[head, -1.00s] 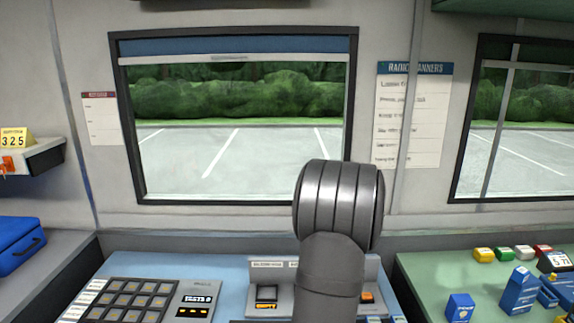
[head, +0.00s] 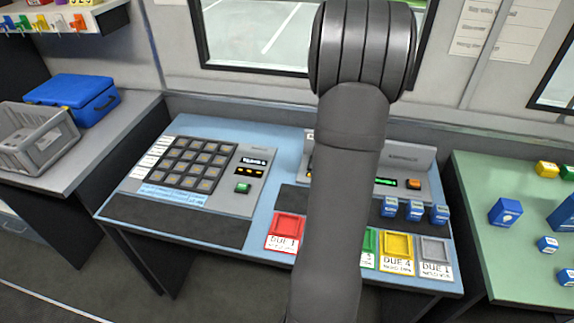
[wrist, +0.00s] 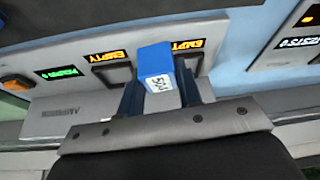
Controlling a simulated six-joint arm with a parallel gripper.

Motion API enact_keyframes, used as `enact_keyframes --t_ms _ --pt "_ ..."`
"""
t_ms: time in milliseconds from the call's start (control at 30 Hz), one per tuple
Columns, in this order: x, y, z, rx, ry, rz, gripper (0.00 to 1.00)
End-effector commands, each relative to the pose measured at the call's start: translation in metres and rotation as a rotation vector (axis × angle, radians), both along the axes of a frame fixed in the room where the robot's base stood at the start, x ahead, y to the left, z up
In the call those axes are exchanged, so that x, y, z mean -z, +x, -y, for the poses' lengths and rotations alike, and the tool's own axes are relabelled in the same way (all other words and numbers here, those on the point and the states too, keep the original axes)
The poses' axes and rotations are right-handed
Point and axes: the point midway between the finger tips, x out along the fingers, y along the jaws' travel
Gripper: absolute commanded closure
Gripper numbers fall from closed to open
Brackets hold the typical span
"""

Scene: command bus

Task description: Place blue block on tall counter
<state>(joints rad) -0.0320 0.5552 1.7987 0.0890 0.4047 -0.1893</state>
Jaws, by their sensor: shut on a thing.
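In the wrist view my gripper (wrist: 158,82) is shut on a blue block (wrist: 155,62) with a white label on its near face. The block is in front of a grey console panel with two displays reading EMPTY. In the head view my arm hides the gripper and the held block. A grey counter (head: 125,128) stands at the left; I cannot tell for certain that it is the tall counter.
The blue desk (head: 283,180) holds a button keypad (head: 195,165), colored trays such as the red one (head: 286,226), and several small blue blocks (head: 415,210). A grey basket (head: 38,138) and blue case (head: 72,100) occupy the left counter. A green table (head: 475,185) is right.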

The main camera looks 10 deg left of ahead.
Motion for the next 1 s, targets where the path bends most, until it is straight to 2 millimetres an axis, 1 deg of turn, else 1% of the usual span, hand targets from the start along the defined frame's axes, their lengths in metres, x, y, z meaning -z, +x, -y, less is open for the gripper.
enact_keyframes --t_ms 33,200,300,367,467,700,800,900,1000 --pt "-0.012 -0.001 -0.009 -0.043 0.000 0.005 0.90" --pt "-0.040 -0.008 -0.031 -0.178 0.004 0.006 0.90" --pt "-0.049 -0.011 -0.040 -0.228 0.007 0.006 0.90" --pt "-0.049 -0.011 -0.046 -0.244 0.008 0.006 0.90" --pt "-0.041 -0.009 -0.062 -0.256 0.009 0.003 0.90" --pt "-0.007 0.004 -0.115 -0.256 0.008 0.002 0.90" --pt "0.004 0.009 -0.134 -0.253 0.008 0.004 0.90" --pt "0.013 0.013 -0.148 -0.251 0.008 0.004 0.90" --pt "0.017 0.014 -0.155 -0.250 0.008 0.005 0.90"
